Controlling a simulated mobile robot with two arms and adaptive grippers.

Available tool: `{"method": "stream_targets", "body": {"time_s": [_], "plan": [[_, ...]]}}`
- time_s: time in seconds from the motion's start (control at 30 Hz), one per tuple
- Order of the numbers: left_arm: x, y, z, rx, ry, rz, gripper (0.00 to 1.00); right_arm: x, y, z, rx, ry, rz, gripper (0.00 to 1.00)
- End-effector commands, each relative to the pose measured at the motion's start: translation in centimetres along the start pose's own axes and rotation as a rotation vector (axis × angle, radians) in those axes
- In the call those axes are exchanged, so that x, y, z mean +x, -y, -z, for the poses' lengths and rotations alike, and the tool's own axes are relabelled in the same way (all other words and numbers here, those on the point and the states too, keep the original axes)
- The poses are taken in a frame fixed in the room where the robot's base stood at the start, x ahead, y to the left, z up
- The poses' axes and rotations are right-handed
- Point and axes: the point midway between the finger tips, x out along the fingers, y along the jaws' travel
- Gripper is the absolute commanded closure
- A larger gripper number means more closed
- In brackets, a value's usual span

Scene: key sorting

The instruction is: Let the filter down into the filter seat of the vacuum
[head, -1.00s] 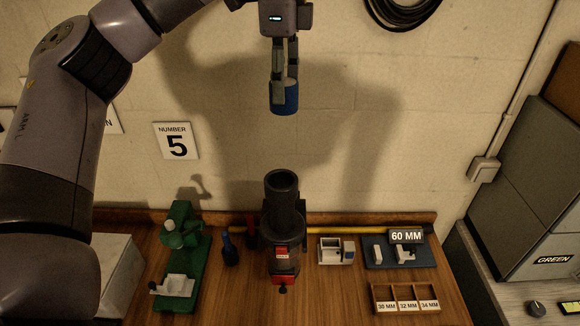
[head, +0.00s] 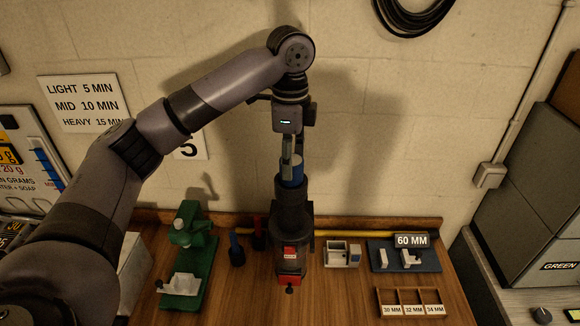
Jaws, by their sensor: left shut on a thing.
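The blue filter (head: 291,173) is held upright by my left gripper (head: 291,160), which is shut on it. The black vacuum (head: 291,225), with a red front panel, stands on the wooden bench in the head view. The filter is over the vacuum's round open top, its lower end at the rim. The rim hides the filter's bottom, so I cannot tell how deep it sits. The filter seat inside is hidden. My right gripper is not in view.
A green tool (head: 187,240) stands left of the vacuum, with dark-handled items (head: 237,250) between them. Right are a small white box (head: 341,254), a dark mat (head: 428,259) and a wooden divided tray (head: 410,308). A wall is close behind.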

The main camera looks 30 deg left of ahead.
Motion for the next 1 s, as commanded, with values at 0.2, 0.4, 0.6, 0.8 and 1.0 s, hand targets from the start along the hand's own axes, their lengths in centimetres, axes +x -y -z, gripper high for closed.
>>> {"method": "stream_targets", "body": {"time_s": [0.2, 0.4, 0.6, 0.8, 1.0], "plan": [[2.1, 0.0, -0.1, 0.0, 0.001, 0.0, 0.85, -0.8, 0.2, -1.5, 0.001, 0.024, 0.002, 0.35], [2.2, 0.0, -0.1, 0.0, 0.001, -0.001, 0.85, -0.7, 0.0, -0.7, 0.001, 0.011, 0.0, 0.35], [2.4, 0.0, 0.0, 0.0, 0.001, -0.001, 0.5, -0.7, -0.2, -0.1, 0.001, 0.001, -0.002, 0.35], [2.3, 0.0, -0.1, 0.0, 0.001, -0.001, 0.38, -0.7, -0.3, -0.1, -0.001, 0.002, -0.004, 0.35], [2.3, 0.0, -0.1, 0.0, 0.002, -0.001, 0.38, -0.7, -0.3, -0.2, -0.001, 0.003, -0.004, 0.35]]}}
